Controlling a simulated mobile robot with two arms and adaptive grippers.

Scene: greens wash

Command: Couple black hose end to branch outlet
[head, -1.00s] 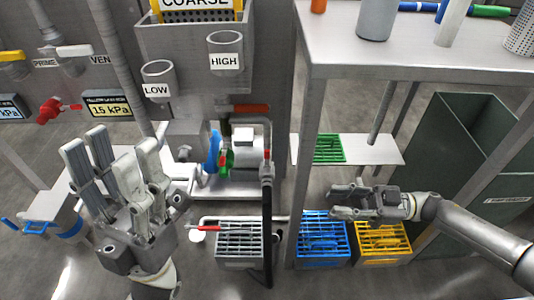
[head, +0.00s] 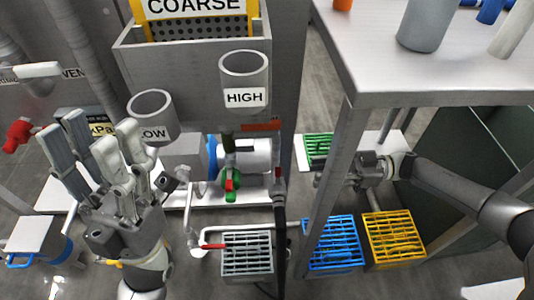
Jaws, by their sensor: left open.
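The black hose (head: 280,235) stands upright in the middle of the head view, with its end (head: 278,178) at the top, below the grey tank. A white pipe branch with a red-handled valve (head: 213,246) lies low to the left of the hose; I cannot tell for sure which opening is the branch outlet. My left gripper (head: 103,150) is open and empty at the left, its fingers pointing up, well apart from the hose. My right gripper (head: 322,175) points left beside the table leg, to the right of the hose and apart from it. Its finger gap is unclear.
The grey tank (head: 190,65) carries LOW (head: 152,112) and HIGH (head: 245,80) cups. The steel table (head: 440,60) and its leg stand at the right. Grey (head: 247,262), blue (head: 333,243) and yellow (head: 394,236) crates sit on the floor. A green valve (head: 231,180) is near the pump.

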